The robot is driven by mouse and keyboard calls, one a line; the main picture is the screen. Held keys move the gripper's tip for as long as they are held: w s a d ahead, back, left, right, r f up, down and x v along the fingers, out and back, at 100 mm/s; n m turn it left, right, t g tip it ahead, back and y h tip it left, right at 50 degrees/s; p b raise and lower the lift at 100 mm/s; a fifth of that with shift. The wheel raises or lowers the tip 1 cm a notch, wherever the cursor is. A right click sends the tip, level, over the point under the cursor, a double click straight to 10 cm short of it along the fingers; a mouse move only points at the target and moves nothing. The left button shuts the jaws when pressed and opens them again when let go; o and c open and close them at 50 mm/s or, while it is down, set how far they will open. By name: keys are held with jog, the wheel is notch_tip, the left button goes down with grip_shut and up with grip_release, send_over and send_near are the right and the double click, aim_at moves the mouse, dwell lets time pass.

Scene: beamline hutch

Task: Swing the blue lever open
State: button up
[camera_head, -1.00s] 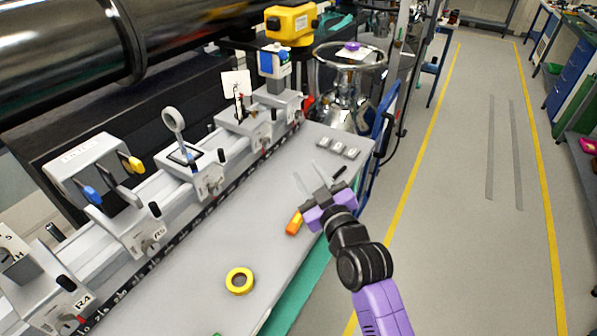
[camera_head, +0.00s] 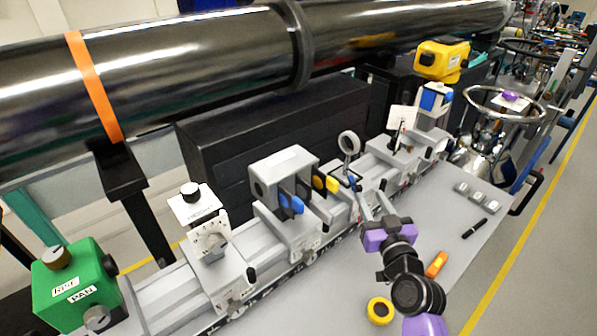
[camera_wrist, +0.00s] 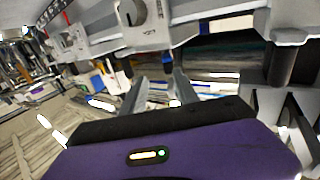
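I cannot make out the blue lever in the wrist view.
A ring-shaped holder (camera_head: 349,143) and other carriages stand along the rail. A green box (camera_head: 75,285) is at the lower left. A tape roll (camera_head: 380,311), an orange item (camera_head: 436,264) and a black pen (camera_head: 475,229) lie on the bench. A black pipe (camera_head: 200,70) runs above.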

aim_at(358, 185)
jog(key=shift+w+a, duration=0.45)
jog(key=shift+a, duration=0.3)
jog(key=w, duration=0.5)
jog(key=w+a, duration=0.1)
jog(key=w, duration=0.1)
jog(key=shift+w, duration=0.15)
grip_shut()
